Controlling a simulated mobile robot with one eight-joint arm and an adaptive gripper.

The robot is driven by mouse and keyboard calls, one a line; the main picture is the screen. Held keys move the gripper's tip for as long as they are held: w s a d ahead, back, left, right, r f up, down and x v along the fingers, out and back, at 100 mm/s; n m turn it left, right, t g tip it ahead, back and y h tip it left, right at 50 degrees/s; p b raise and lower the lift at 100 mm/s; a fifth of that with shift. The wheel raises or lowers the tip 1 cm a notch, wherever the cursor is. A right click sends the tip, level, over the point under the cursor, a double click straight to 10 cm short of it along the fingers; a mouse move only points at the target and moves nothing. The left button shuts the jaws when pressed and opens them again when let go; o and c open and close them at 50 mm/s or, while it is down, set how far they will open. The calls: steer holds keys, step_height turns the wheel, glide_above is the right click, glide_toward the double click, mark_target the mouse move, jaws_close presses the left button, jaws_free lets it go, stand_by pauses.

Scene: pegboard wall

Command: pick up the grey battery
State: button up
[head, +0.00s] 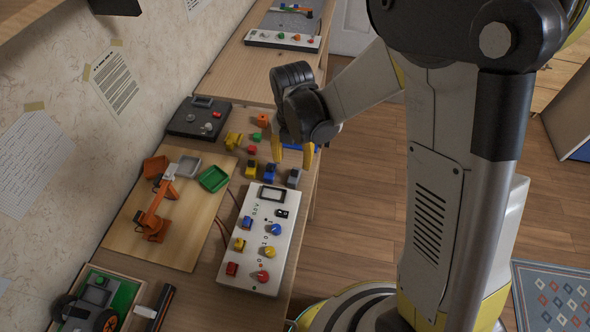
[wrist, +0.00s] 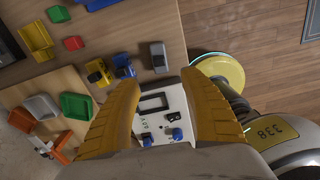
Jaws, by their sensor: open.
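The grey battery (wrist: 159,58) appears to be the small grey block lying on the table just beyond my fingertips in the wrist view. In the head view it seems to be the greyish block (head: 293,178) at the right end of a short row, near the table's right edge. My gripper (wrist: 160,80) is open and empty, with its yellow fingers spread wide. In the head view my gripper (head: 293,156) hangs above the table beside the row, apart from the battery. Its height above the table is hard to judge.
A white control panel (head: 240,262) with knobs lies close by. Green tray (head: 214,179), orange toy arm (head: 153,222) and dark device (head: 199,119) stand farther left.

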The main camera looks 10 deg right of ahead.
mark_target(295, 171)
step_height(295, 171, down, 4)
steer(key=shift+w+f+b, duration=0.1)
steer(key=shift+b, duration=0.6)
steer(key=f+b, duration=0.2)
steer(key=f, duration=0.1)
steer(key=f+b, duration=0.1)
steer(key=f, duration=0.1)
steer(key=shift+w+d, duration=0.3)
steer(key=shift+w, duration=0.1)
jaws_close()
